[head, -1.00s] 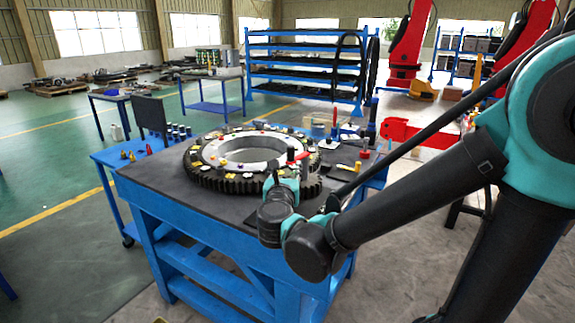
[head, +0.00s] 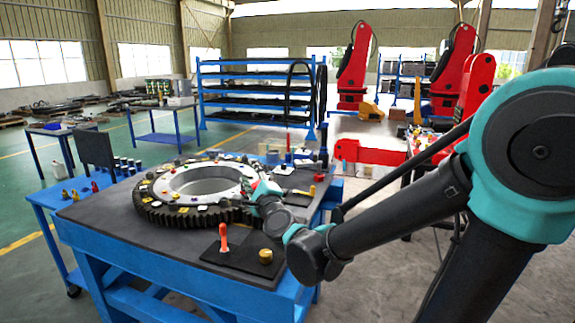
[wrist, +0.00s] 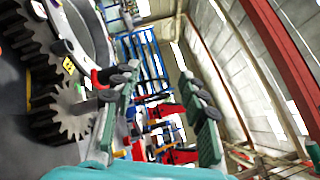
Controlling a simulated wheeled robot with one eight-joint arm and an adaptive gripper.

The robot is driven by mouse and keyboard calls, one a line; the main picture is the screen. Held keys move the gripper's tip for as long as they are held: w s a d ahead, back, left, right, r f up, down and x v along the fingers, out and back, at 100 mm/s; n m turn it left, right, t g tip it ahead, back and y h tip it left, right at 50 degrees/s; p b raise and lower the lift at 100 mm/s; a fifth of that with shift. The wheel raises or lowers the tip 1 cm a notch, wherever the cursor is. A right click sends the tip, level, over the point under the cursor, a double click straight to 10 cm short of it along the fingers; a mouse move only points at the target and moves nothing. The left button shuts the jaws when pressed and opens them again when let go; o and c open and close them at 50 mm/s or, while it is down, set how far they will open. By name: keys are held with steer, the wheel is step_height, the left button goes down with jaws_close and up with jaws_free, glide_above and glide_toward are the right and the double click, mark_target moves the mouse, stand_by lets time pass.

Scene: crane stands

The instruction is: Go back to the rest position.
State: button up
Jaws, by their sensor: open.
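My arm reaches from the right of the head view over the blue workbench (head: 85,235). Its wrist end is at the right side of the large toothed ring (head: 160,214), which lies flat on the dark bench top. The ring's dark teeth and a small gear (wrist: 68,118) show left of the fingers.
An orange-handled tool (head: 223,238) and a brass piece (head: 265,256) stand on a dark mat at the bench's front right. Small coloured parts sit on the ring. A blue shelf rack (head: 255,90) and red crane stands (head: 355,70) are behind.

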steer(key=d+f+n+g+h, duration=0.4)
steer(key=d+f+n+g, duration=0.3)
steer(key=d+f+n, duration=1)
steer(key=s+d+f+n+g+h, duration=0.1)
steer(key=s+d+f+g+h, duration=0.15)
steer(key=d, duration=0.45)
steer(key=s+d+f+g+h, duration=0.1)
steer(key=s+d+f+h, duration=0.15)
steer(key=d, duration=0.45)
steer(key=s+f+g, duration=0.3)
steer(key=s+f, duration=0.5)
steer(key=s, duration=0.5)
steer(key=shift+s+a+y, duration=0.2)
steer(key=shift+a+y, duration=0.05)
steer(key=shift+y, duration=0.05)
steer(key=shift+c, duration=0.4)
